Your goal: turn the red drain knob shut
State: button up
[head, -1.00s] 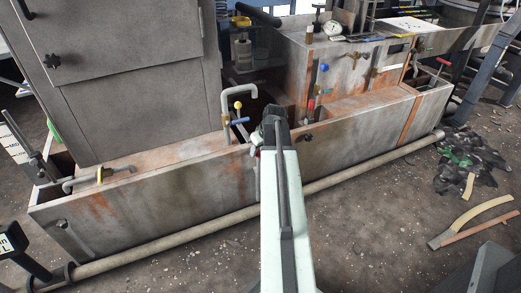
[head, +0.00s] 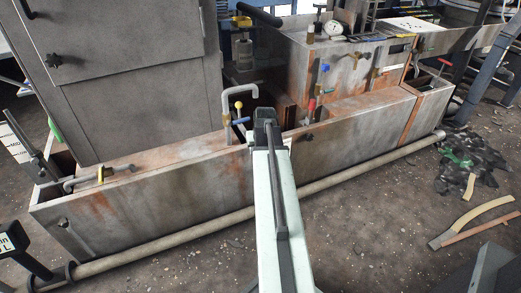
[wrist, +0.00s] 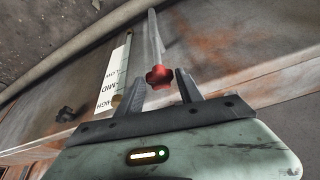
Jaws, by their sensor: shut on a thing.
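The red drain knob (wrist: 158,77) shows in the wrist view as a small lobed knob at the near end of a grey rod or pipe (wrist: 153,40). My gripper (wrist: 160,84) has one dark finger on each side of the knob and is shut on it. In the head view my arm (head: 272,180) reaches to the front wall of the long rusty trough (head: 165,192). There the arm hides the drain knob and my fingers.
A white LOW-MID-HIGH label (wrist: 114,74) and a dark star knob (wrist: 67,114) lie left of the gripper in the wrist view. A long floor pipe (head: 170,232) runs along the trough.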

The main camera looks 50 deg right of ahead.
jog(key=m+h, duration=0.1)
jog(key=m, duration=0.2)
jog(key=m+g, duration=0.1)
jog(key=m, duration=0.1)
jog(key=shift+w+m+g+h, duration=0.2)
jog(key=shift+m+g+h, duration=0.1)
jog(key=shift+m+h, duration=0.1)
jog(key=shift+m+g, duration=0.3)
jog(key=shift+m, duration=0.6)
jog(key=shift+s, duration=0.1)
jog(key=o, duration=1.3)
jog(key=shift+w+a, duration=0.1)
jog(key=shift+w, duration=0.1)
jog(key=shift+r, duration=0.15)
